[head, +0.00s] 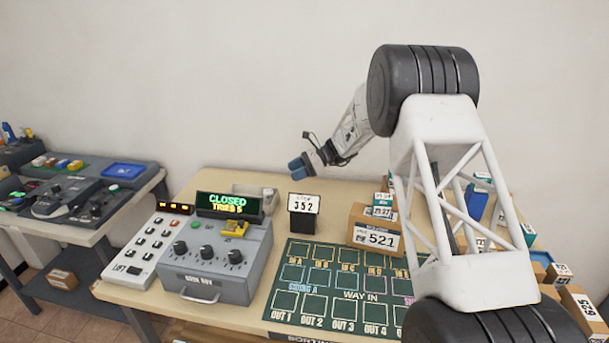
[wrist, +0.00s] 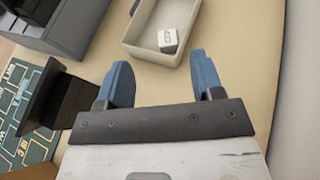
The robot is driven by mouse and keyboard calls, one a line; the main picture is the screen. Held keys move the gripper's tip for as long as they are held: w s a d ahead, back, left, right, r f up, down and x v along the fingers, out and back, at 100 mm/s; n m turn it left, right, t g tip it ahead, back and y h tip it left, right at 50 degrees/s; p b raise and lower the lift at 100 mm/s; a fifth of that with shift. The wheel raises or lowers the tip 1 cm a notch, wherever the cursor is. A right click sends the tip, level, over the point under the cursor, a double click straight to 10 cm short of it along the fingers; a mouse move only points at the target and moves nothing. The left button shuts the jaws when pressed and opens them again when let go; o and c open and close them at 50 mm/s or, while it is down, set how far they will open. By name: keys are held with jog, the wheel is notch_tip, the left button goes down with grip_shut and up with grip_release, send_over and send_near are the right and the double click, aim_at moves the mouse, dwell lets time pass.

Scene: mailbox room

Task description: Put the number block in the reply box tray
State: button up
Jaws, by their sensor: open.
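A small white block (wrist: 167,41) with a dark mark lies inside a shallow beige tray (wrist: 135,45) at the top of the wrist view. The mark is too small to read. In the head view a pale tray (head: 270,194) shows partly behind the grey box, and its inside is hidden. My gripper (wrist: 160,62) is open, with its two blue fingers apart and nothing between them. The fingers point toward the tray's near edge, and the block lies beyond the fingertips, not touching them. In the head view my gripper (head: 298,168) is above the table's back edge.
The grey box (head: 215,262) with knobs carries a display (head: 229,205) reading CLOSED. A dark stand with a 352 sign (head: 304,204) is close by. A green grid mat (head: 335,288), a 521 carton (head: 378,238) and several small boxes fill the right. The wall stands behind.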

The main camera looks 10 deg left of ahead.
jog(key=s+d+r+n+t+h, duration=0.1)
jog(key=s+d+r+n+h, duration=0.1)
jog(key=s+d+r, duration=0.55)
jog(key=s+d+r+n+t+h, duration=0.25)
jog(key=s+d+r, duration=0.25)
jog(key=s+d, duration=0.45)
jog(key=s+d+r+n+t+h, duration=0.1)
jog(key=s+d+r+n+h, duration=0.1)
jog(key=s+d+r, duration=0.65)
jog(key=s+d+f+n+t+h, duration=0.1)
jog(key=s+d, duration=0.3)
jog(key=s, duration=0.7)
jog(key=s+d+f+n+t+h, duration=0.1)
jog(key=s+d, duration=0.4)
jog(key=s, duration=0.7)
jog(key=s+d+f+n+t+h, duration=0.1)
jog(key=s+d+f+n+h, duration=0.2)
jog(key=s, duration=0.8)
jog(key=shift+s+d+n+h, duration=0.3)
jog(key=shift+d+n+h, duration=0.4)
jog(key=shift+n, duration=0.15)
jog(key=shift+t, duration=0.25)
